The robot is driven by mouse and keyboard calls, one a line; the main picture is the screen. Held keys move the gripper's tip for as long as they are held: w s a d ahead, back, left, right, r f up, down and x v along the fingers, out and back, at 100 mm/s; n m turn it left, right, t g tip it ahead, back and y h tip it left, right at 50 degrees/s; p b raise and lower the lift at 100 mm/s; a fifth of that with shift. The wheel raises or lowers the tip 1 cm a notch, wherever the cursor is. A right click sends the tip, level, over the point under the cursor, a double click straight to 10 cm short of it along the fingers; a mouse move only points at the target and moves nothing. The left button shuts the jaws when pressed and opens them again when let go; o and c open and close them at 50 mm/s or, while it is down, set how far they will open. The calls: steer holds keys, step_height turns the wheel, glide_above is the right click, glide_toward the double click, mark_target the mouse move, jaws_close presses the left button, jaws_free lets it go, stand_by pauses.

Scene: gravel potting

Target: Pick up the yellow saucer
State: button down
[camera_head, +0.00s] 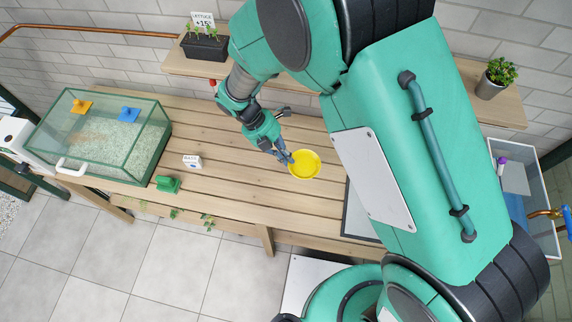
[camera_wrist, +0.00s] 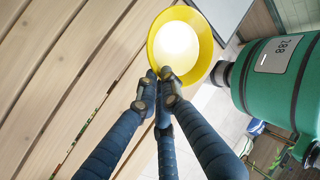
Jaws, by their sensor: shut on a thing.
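The yellow saucer (camera_head: 304,165) is a round, shallow dish over the middle of the slatted wooden bench. My gripper (camera_head: 287,158) is at its left edge in the head view. In the wrist view the saucer (camera_wrist: 180,48) shows its bright inside at the top of the picture. The dark blue fingers of my gripper (camera_wrist: 160,75) are shut on its near rim. I cannot tell for sure whether the saucer touches the bench or hangs just above it.
A green-framed glass tank (camera_head: 105,135) with gravel stands on the bench's left. The slatted bench (camera_head: 240,180) is clear left of the saucer.

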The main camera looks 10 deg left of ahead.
step_height(320, 180, up, 15)
steer(key=p, duration=0.1)
steer(key=shift+p, duration=0.35)
stand_by(0.5)
